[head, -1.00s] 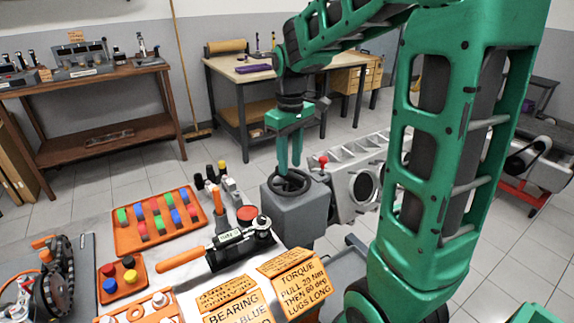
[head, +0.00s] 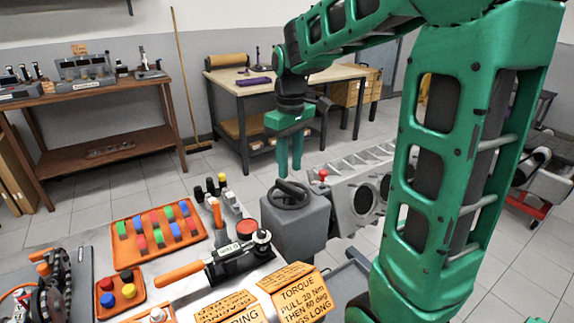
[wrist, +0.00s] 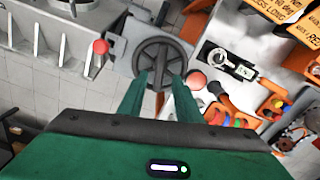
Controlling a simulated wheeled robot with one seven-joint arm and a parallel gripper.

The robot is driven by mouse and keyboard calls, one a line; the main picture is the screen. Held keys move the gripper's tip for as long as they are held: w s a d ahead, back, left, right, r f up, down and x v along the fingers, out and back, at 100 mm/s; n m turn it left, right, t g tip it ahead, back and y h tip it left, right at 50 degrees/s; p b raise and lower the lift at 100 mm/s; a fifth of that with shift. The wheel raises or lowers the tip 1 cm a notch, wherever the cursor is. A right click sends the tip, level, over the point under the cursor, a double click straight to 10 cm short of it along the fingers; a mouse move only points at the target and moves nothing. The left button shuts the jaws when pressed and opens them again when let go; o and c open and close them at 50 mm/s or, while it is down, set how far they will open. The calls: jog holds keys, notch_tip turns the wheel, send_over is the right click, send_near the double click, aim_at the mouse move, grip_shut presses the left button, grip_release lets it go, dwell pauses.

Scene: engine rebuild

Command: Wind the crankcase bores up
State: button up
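The crankcase (head: 340,190) is a grey metal block beside the handwheel's housing, with two round bores showing on its near side face; my arm hides its right part. A dark spoked handwheel (head: 289,194) sits on a grey box (head: 296,232) left of it. It also shows in the wrist view (wrist: 163,62). My gripper (head: 290,174) hangs with its fingers pointing down, tips just above the wheel's far side. In the wrist view my gripper (wrist: 158,80) is open and empty, its two fingers apart, overlapping the wheel's lower rim. A red knob (head: 323,174) stands right of the wheel.
An orange tray (head: 128,256) of coloured blocks, a dial gauge (head: 262,238) and orange label plates (head: 300,290) crowd the near bench. A wooden workbench (head: 225,85) and a brown shelf (head: 60,160) stand behind.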

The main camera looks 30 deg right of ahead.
aim_at(289, 185)
jog(key=shift+w+r, duration=0.1)
jog(key=shift+r, duration=0.1)
jog(key=shift+f, duration=0.1)
jog(key=shift+f, duration=3.2)
jog(key=shift+c, duration=0.7)
grip_shut()
